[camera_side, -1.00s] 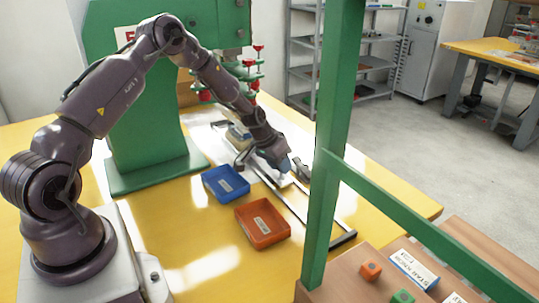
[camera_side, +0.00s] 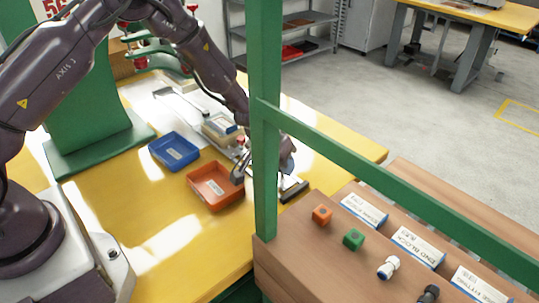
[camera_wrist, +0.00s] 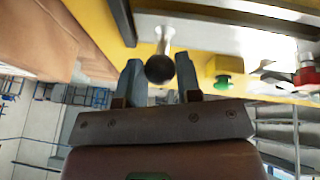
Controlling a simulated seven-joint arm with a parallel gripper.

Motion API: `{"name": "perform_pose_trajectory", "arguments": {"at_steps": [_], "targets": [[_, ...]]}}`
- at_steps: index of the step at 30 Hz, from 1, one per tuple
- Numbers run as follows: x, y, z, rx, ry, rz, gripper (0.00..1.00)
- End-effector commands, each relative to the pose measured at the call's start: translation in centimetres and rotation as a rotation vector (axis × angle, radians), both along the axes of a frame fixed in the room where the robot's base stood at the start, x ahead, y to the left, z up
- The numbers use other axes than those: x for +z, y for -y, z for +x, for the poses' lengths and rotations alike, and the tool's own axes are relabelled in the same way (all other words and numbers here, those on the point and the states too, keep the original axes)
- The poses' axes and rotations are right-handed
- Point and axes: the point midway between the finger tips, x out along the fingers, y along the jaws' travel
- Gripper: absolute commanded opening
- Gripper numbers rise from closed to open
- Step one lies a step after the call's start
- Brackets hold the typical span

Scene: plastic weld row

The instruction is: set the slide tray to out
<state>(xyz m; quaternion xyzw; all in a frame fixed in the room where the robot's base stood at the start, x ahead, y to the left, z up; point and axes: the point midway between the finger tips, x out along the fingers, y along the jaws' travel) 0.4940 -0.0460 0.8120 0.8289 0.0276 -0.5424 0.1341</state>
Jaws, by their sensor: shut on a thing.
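The slide tray (camera_side: 222,128) is a pale plate carrying a light block, set on dark rails on the yellow table in the side view. In the wrist view a round black knob on a pale metal stem (camera_wrist: 165,38) sits between the two fingers of my gripper (camera_wrist: 158,68). My gripper is shut on this knob (camera_wrist: 159,69). In the side view my gripper (camera_side: 284,158) is low over the front part of the rails, partly hidden by a green post. The rail end (camera_side: 293,190) lies just in front of it.
A blue bin (camera_side: 174,150) and an orange bin (camera_side: 215,186) stand left of the rails. The green post (camera_side: 265,120) and sloping bar (camera_side: 390,180) stand close. A wooden shelf (camera_side: 290,255) holds small coloured parts. The green press (camera_side: 90,120) stands behind.

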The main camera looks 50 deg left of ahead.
Motion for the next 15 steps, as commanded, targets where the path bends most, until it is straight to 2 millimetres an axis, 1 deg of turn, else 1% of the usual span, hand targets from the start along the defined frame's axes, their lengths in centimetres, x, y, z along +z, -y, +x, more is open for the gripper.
{"name": "perform_pose_trajectory", "arguments": {"at_steps": [4, 15], "targets": [[-0.02, 0.69, -0.05, -0.001, -0.003, 0.000, 0.00], [-0.03, 1.17, -0.03, -0.006, -0.001, -0.006, 0.00]]}}
